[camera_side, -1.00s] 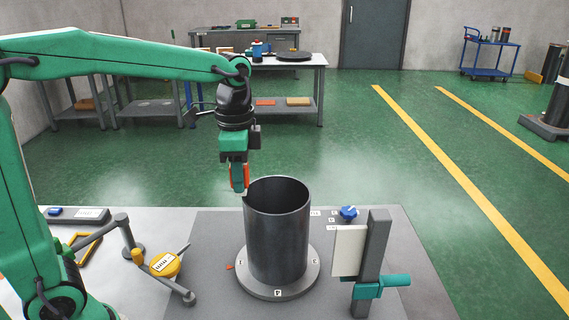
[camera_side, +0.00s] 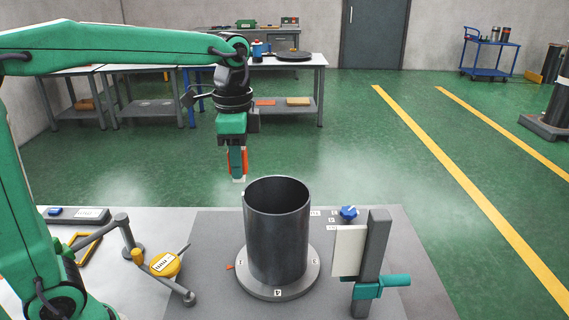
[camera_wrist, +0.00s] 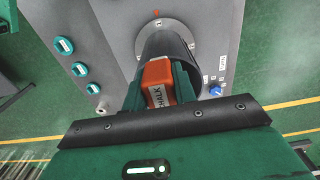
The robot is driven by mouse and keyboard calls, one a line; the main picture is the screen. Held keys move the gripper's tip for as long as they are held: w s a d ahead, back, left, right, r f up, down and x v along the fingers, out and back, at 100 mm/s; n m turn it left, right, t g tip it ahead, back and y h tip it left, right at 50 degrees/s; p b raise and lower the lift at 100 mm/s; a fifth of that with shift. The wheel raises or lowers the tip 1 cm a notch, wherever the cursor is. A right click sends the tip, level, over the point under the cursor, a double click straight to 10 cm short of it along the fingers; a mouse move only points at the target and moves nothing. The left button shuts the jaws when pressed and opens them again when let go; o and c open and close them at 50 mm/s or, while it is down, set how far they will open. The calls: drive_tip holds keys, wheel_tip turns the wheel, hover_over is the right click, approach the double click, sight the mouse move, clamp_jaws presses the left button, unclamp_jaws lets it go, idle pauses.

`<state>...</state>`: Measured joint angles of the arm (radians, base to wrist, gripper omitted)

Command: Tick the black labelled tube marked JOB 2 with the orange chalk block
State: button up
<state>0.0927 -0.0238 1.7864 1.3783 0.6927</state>
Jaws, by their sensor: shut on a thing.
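The black tube (camera_side: 277,235) stands upright on a round grey flange (camera_side: 278,293) with small numbered tags; its top is open. I cannot read JOB 2 on it. It also shows in the wrist view (camera_wrist: 172,42), partly hidden behind the chalk and jaws. My gripper (camera_side: 237,172) points down and is shut on the orange chalk block (camera_side: 231,162). The block, lettered CHALK, also shows in the wrist view (camera_wrist: 157,73). Its pale tip is just above and left of the tube's rim in the side view, apart from it.
A post (camera_side: 377,245) with a pale plate (camera_side: 349,250) and teal clamp (camera_side: 380,285) stands right of the tube. A blue knob (camera_side: 348,212) sits behind it. A yellow tagged piece (camera_side: 165,264) on a jointed grey stand is at left.

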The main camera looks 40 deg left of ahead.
drive_tip(key=shift+r, duration=1.95)
